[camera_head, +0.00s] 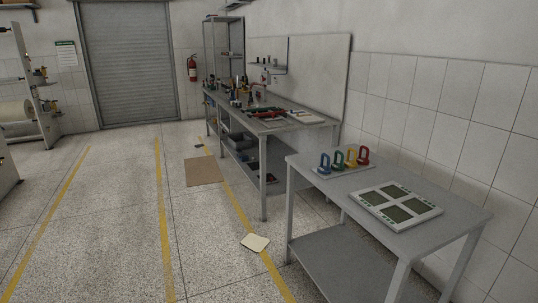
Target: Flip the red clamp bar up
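A red upright loop-shaped piece (363,155) stands at the right end of a row of similar coloured pieces on a pale plate (345,172). The plate lies on the near grey table at right. I cannot tell whether this red piece is the clamp bar. A small red item (268,114) also lies on the farther workbench, too small to make out. No red bar is clearly seen on the roll stand (40,108) at the left edge, which is partly cut off. Neither of my grippers is in view.
Blue (325,163), green (338,160) and yellow (351,158) loops stand beside the red one. A white frame with green panels (396,205) lies on the near table (450,212). A brown mat (204,170) and pale pad (255,242) lie on the floor. Floor at left is clear.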

